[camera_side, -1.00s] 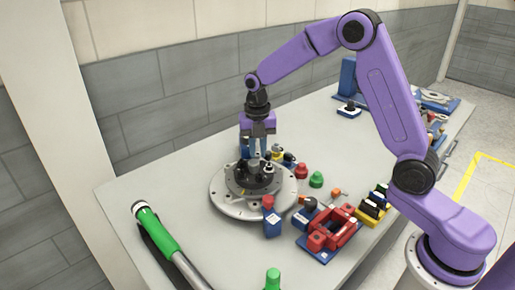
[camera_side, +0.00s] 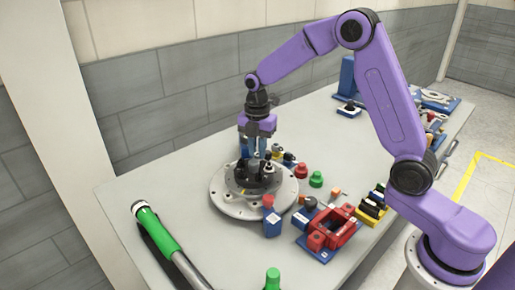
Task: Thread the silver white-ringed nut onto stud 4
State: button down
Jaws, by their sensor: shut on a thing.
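My gripper (camera_side: 257,156) points straight down over the dark raised hub (camera_side: 240,186) of the round grey chassis fixture (camera_side: 227,207). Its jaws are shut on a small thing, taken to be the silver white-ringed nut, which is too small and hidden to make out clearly. The fingertips are close to the studs at the back of the hub. I cannot tell which stud is number 4, or whether the nut touches it. A small pale-ringed piece shows just right of the fingers.
Red (camera_side: 301,171) and green (camera_side: 316,179) knobs and a red frame (camera_side: 331,228) lie to the right. A green-handled tool (camera_side: 158,229) lies at left. The left back tabletop is clear.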

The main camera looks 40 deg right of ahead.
jog(key=m, duration=0.3)
jog(key=shift+f, duration=0.1)
dwell(0.3)
jog(key=c, duration=1)
grip_release()
jog(key=c, duration=0.3)
jog(key=shift+c, duration=0.2)
jog(key=shift+n, duration=1.6)
